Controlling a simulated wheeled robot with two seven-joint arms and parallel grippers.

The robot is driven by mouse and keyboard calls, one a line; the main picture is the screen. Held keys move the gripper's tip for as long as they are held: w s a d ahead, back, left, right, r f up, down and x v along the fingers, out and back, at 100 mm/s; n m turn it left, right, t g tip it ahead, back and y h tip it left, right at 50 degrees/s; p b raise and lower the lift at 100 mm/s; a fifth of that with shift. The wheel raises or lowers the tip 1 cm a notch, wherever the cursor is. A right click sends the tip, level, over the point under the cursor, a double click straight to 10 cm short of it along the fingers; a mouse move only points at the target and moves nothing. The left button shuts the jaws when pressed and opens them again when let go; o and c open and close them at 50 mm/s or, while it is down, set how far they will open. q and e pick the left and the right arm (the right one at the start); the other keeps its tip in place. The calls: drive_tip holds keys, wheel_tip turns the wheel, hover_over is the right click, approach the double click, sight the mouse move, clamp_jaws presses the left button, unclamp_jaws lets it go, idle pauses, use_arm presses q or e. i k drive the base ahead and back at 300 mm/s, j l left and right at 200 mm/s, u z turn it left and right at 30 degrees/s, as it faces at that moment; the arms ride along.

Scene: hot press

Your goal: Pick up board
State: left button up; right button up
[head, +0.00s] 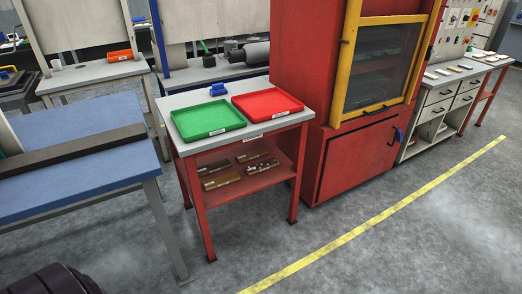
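No single piece stands out clearly as the board. Several small flat pieces (467,67) lie on the white bench at the far right, too small to identify. Several brown and metallic pieces (221,181) lie on the lower shelf of the red-framed table. The green tray (208,119) and the red tray (267,103) on that table's top look empty. Neither of my grippers is in view.
A blue-topped table (85,170) with a dark beam (70,151) stands at left. The red press cabinet (300,45), with its yellow-framed window, stands right of the tray table. Open grey floor (400,245) with a yellow line (375,215) lies in front.

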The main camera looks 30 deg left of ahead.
sight(231, 177)
drive_tip(key=i+u, duration=0.1)
drive_tip(key=i, duration=0.45)
drive_tip(key=i+l, duration=0.1)
drive_tip(key=i, duration=0.5)
drive_tip(key=i+l+u, duration=0.15)
drive_tip(key=i, duration=1)
drive_tip(key=l+u, duration=0.05)
